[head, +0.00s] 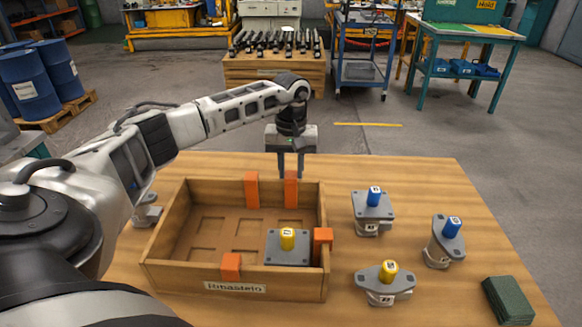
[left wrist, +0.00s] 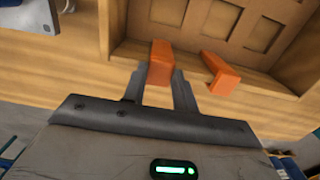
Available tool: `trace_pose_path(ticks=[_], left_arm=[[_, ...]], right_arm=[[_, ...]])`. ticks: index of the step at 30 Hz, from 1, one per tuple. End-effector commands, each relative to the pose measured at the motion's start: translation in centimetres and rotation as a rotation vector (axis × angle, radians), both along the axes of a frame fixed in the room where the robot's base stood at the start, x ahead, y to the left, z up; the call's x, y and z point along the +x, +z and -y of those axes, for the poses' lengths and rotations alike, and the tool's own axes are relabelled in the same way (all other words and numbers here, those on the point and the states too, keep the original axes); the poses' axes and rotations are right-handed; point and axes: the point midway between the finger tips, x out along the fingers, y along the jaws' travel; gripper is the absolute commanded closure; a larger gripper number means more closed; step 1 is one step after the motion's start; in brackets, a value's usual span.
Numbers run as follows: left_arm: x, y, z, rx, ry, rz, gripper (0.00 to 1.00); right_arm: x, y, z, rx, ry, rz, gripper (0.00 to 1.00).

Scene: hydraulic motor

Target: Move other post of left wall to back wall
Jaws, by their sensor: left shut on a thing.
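A wooden crate (head: 180,274) stands on the table. Two orange posts are at its back wall: one (head: 252,189) near the middle and one (head: 291,188) to its right. My left gripper (head: 291,174) is shut on the right one of these, at the crate's back wall. In the left wrist view the held post (left wrist: 161,62) is between the fingers, with the other back post (left wrist: 222,74) beside it. Another orange post (head: 231,266) is on the front wall and one (head: 323,237) on the right wall. No post shows on the left wall. My right gripper is not in view.
A grey motor with a yellow shaft (head: 287,240) sits in the crate's front right. Motors with blue shafts (head: 373,210) (head: 446,240) and a yellow-shaft motor (head: 385,285) stand right of the crate. A green block (head: 508,300) lies at the table's right front.

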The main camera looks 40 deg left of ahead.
Motion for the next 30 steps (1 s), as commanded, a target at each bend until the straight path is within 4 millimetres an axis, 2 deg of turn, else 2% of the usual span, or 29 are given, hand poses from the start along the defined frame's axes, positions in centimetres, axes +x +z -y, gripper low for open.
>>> trace_pose_path(ticks=[17, 18, 20, 30], left_arm=[[0.0, -0.96, 0.01, 0.0, 0.0, 0.0, 1.0], [0.0, -0.88, 0.01, 0.0, 0.0, 0.0, 0.61], [0.0, -0.87, 0.02, 0.0, 0.0, 0.0, 0.46], [-0.01, -0.88, 0.01, -0.001, 0.0, -0.001, 0.46]], right_arm=[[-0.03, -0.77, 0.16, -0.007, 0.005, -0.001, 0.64], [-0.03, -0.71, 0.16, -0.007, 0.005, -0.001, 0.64], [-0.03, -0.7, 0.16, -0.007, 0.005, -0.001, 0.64], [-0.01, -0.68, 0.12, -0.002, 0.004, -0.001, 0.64]])
